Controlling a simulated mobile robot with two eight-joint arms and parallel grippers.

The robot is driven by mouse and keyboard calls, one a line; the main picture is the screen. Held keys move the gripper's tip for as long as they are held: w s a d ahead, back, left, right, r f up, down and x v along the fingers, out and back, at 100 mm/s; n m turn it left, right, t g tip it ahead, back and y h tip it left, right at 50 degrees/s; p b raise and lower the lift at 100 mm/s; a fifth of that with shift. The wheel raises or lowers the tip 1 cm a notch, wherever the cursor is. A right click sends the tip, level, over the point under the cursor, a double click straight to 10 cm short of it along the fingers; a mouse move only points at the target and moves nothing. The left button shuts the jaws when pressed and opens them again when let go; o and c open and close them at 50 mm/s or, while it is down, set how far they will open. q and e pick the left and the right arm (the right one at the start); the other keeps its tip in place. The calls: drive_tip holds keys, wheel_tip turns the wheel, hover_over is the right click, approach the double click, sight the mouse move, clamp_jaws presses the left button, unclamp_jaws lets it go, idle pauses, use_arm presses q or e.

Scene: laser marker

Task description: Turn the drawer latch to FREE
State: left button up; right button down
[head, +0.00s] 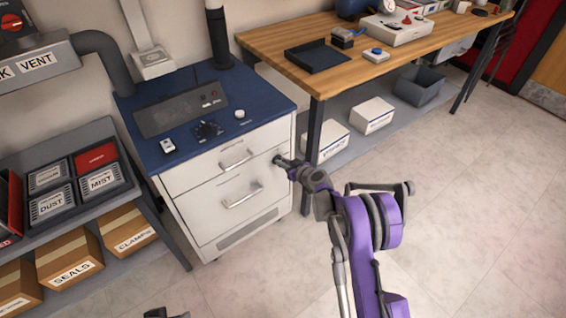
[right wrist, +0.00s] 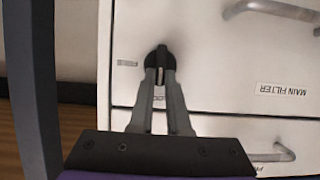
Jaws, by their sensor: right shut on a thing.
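The drawer latch is a small dark knob (right wrist: 160,62) on the white cabinet front, seen in the right wrist view. A small label (right wrist: 127,63) sits beside it, too blurred to read. My right gripper (right wrist: 160,78) is shut on the knob, one finger on each side. In the head view my right gripper (head: 280,161) reaches the right edge of the upper drawer (head: 215,165) and hides the latch. Both drawers look closed. At the bottom edge of the head view a dark part of my left arm shows, its fingers not clear.
The blue-topped cabinet (head: 255,102) carries a control panel and a dial. The upper drawer handle (head: 236,160) and lower drawer handle (head: 243,196) stick out left of the gripper. A wooden bench (head: 285,50) stands close on the right, its leg near my gripper. The floor is clear.

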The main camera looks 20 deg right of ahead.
idle(0.4)
drive_tip(key=m+y+b, duration=0.2)
drive_tip(key=m, duration=0.2)
drive_tip(key=d+f+m+y+b, duration=0.1)
drive_tip(key=m+y+b, duration=0.2)
drive_tip(key=m, duration=0.2)
drive_tip(key=d+f+m+y+b, duration=0.1)
drive_tip(key=m+y+b, duration=0.1)
drive_tip(key=m, duration=0.2)
drive_tip(key=shift+w+f+t+b, duration=0.1)
drive_tip(key=shift+w+t+b, duration=0.2)
drive_tip(key=shift+w+b, duration=0.05)
drive_tip(key=shift+m, duration=0.3)
idle(0.3)
drive_tip(key=c, duration=0.9)
unclamp_jaws()
drive_tip(key=shift+s+d, duration=0.1)
